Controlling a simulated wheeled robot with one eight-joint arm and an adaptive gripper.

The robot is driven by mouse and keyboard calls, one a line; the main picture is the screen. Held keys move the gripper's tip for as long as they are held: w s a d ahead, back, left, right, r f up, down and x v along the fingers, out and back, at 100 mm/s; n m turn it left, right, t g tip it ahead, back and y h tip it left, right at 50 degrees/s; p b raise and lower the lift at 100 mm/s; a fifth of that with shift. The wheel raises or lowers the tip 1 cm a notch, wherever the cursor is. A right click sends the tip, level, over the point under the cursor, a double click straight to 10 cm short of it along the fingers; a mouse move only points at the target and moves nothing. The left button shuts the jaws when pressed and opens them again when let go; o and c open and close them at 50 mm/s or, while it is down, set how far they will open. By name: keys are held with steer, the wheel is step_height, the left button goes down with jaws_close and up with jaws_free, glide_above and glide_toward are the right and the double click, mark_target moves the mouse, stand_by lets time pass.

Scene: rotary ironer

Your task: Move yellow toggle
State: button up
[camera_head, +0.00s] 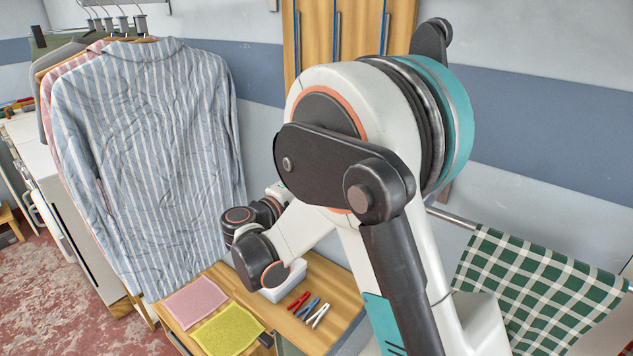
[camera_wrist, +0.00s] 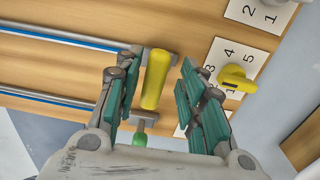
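In the wrist view, my gripper (camera_wrist: 160,75) is open, with its teal-padded fingers on either side of a yellow handle (camera_wrist: 155,78). Gaps show between the handle and both fingers. The handle is a stubby bar on a grey crosspiece at the end of a metal rail on a wooden panel (camera_wrist: 60,62). A second yellow piece, a knob (camera_wrist: 237,78), sits on a white plate with numbers, to the right of the right finger. I cannot tell from the name alone which one is the toggle. In the head view my gripper is hidden behind my arm.
Another numbered plate (camera_wrist: 262,12) is at the top right. In the head view, hanging shirts (camera_head: 150,150), a checked cloth (camera_head: 535,290) and a wooden table (camera_head: 335,285) with cloths and pegs surround my arm.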

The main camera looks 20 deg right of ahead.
steer(key=v, duration=1.1)
steer(key=shift+s+a, duration=0.25)
steer(key=shift+a, duration=0.05)
steer(key=shift+f, duration=0.1)
